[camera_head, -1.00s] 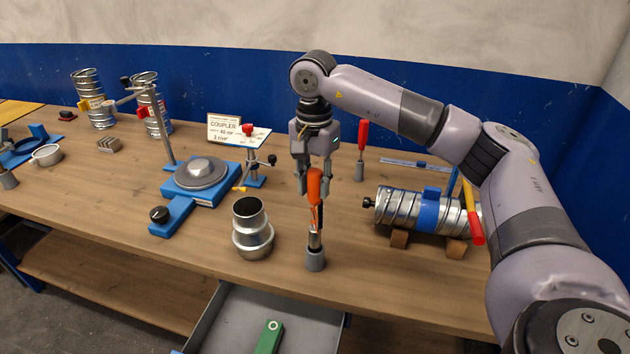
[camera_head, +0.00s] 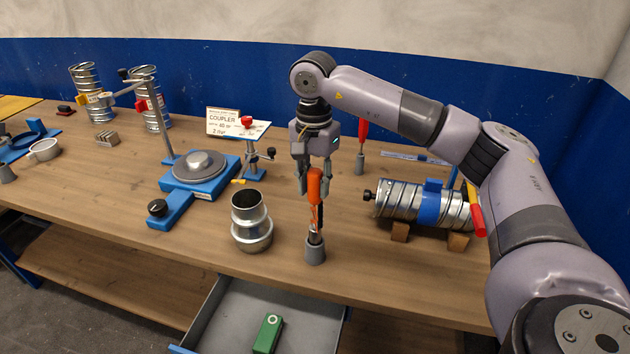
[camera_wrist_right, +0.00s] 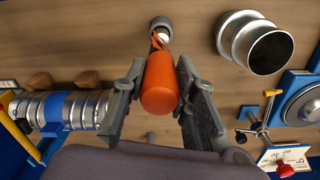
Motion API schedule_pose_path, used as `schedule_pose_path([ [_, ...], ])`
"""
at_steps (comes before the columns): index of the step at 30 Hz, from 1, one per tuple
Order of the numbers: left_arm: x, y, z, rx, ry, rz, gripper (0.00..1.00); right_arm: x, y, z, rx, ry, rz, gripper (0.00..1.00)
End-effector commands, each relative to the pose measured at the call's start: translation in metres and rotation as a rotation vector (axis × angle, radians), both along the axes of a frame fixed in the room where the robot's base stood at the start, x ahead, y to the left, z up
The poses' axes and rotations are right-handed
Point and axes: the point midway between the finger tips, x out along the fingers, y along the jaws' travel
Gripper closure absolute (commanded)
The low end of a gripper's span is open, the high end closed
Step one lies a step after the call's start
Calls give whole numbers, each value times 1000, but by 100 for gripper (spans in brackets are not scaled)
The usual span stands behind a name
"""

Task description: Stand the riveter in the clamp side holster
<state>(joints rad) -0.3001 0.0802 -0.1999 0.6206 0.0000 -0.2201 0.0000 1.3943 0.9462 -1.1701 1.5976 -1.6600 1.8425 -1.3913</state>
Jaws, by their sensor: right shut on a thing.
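The riveter (camera_head: 315,188) has an orange handle and a slim metal lower part, and stands about upright. My right gripper (camera_head: 314,182) is shut on its orange handle, which also shows between the fingers in the right wrist view (camera_wrist_right: 160,85). Below it a grey cup-shaped holster (camera_head: 314,252) stands near the table's front edge. The riveter's lower end meets the holster's mouth and appears to be inside it; its depth is hidden. The holster also shows at the top of the wrist view (camera_wrist_right: 161,22). My left gripper is not in view.
A metal coupler (camera_head: 251,222) stands left of the holster. A spiral duct (camera_head: 405,200) with a blue clamp lies on wooden blocks at right. A red-handled tool (camera_head: 363,130) stands in another grey holder behind. An open drawer (camera_head: 222,318) holding a green object is below.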

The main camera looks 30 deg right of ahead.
Motion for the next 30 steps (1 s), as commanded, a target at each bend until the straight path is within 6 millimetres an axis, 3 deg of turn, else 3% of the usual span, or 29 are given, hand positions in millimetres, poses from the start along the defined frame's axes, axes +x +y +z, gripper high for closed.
schedule_pose_path([
  [18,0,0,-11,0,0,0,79,0,0,-15,1,-2,0,100],
  [19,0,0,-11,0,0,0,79,0,0,-15,1,-2,0,73],
  [30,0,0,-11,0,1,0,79,0,0,-15,0,-1,0,50],
])
